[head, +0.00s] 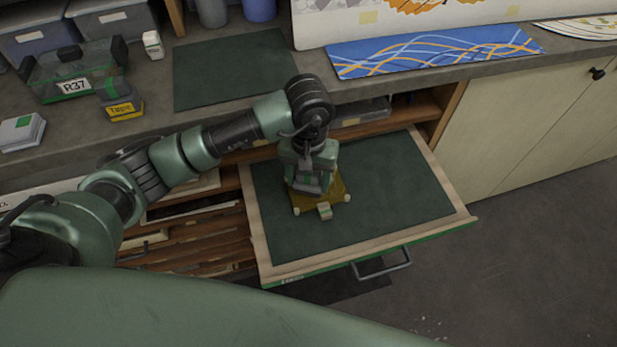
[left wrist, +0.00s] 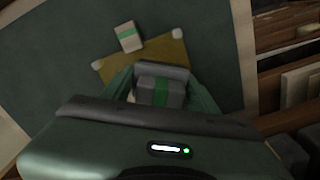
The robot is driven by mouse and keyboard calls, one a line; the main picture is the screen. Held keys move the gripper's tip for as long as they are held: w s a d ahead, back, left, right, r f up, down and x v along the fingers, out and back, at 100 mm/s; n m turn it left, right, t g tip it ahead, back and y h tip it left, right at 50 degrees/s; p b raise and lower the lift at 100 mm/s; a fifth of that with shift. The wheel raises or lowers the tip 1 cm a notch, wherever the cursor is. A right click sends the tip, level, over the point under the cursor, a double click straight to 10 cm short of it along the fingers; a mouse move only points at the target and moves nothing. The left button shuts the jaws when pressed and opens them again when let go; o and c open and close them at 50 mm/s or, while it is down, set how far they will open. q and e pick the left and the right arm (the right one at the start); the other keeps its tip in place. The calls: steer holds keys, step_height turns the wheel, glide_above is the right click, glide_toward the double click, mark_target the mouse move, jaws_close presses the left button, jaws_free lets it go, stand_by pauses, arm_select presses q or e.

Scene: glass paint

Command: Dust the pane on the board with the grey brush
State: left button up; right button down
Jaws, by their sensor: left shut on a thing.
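An amber pane (head: 338,190) lies on the dark green board (head: 400,190) of the pulled-out drawer, with pale round studs at its corners. My left gripper (head: 312,184) is over the pane and covers part of it. In the left wrist view the gripper (left wrist: 160,88) is shut on the grey brush (left wrist: 146,87), which has a green band. The pane (left wrist: 165,60) shows beyond it there. I cannot tell whether the brush touches the pane. A small pale block with a green stripe (head: 325,211) lies at the pane's near edge. My right gripper is not in view.
The drawer has a wooden rim (head: 262,235) and a front handle (head: 383,264). On the bench behind are a dark mat (head: 232,68), a blue patterned panel (head: 430,50), a crate marked R37 (head: 72,78) and a yellow tape box (head: 122,110). Floor at right is clear.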

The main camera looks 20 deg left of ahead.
arm_select(q)
steer(key=shift+f+b, duration=0.35)
steer(key=shift+w+d+b, duration=0.55)
steer(key=shift+d+b, duration=0.05)
steer(key=shift+d, duration=0.2)
steer(key=shift+w+d+b, duration=0.55)
steer(key=shift+d+b, duration=0.05)
steer(key=shift+d, duration=0.2)
